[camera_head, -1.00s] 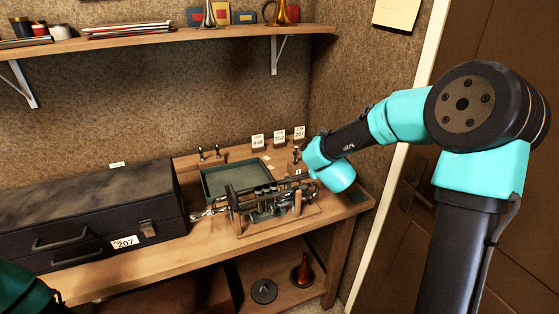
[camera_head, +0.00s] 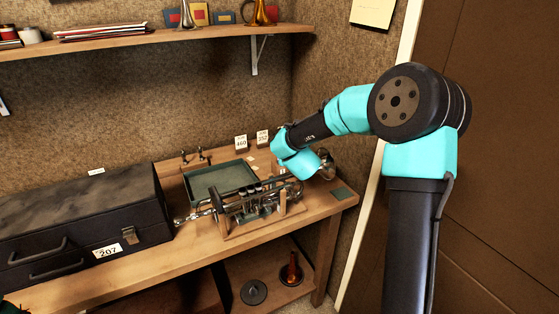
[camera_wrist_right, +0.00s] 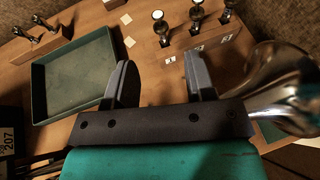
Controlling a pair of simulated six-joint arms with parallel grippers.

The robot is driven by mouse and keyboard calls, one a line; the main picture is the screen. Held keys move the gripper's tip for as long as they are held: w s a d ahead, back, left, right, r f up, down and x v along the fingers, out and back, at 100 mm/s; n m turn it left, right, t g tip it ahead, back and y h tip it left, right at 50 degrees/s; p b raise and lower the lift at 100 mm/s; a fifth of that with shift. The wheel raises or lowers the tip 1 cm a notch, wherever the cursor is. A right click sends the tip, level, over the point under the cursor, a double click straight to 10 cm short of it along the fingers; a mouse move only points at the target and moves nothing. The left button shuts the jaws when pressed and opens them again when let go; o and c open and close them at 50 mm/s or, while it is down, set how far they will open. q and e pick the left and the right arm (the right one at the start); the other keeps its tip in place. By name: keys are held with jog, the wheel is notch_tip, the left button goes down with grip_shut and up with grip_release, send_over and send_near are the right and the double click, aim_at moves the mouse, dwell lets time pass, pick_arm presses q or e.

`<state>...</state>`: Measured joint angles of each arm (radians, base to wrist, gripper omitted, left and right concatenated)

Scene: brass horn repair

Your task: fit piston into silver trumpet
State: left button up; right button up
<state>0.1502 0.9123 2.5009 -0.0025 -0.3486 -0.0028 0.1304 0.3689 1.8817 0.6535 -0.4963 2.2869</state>
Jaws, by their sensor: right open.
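The silver trumpet (camera_head: 262,203) lies in a wooden stand on the bench, valves up. Its bell (camera_head: 327,166) points right and fills the right side of the right wrist view (camera_wrist_right: 285,90). Several pistons stand in wooden holders behind: one (camera_wrist_right: 160,28), a second (camera_wrist_right: 196,13) and a third (camera_wrist_right: 229,12) have small cards by them. Two more dark upright pieces (camera_head: 192,157) stand at the back left. My right gripper (camera_wrist_right: 160,82) is open and empty over the bench, between tray and bell; my wrist hides it in the head view.
A green tray (camera_head: 188,184) sits behind the trumpet. A black case (camera_head: 80,220) labelled 207 takes up the bench's left. Number cards 460 (camera_head: 241,142) and 352 (camera_head: 262,137) stand at the back. A shelf (camera_head: 130,41) runs above. A small green pad (camera_head: 342,194) lies at the right corner.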

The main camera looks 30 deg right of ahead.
jog(key=x, duration=0.7)
jog(key=shift+w, duration=0.35)
jog(key=shift+w+d+f, duration=0.1)
jog(key=shift+x, duration=2.55)
grip_shut()
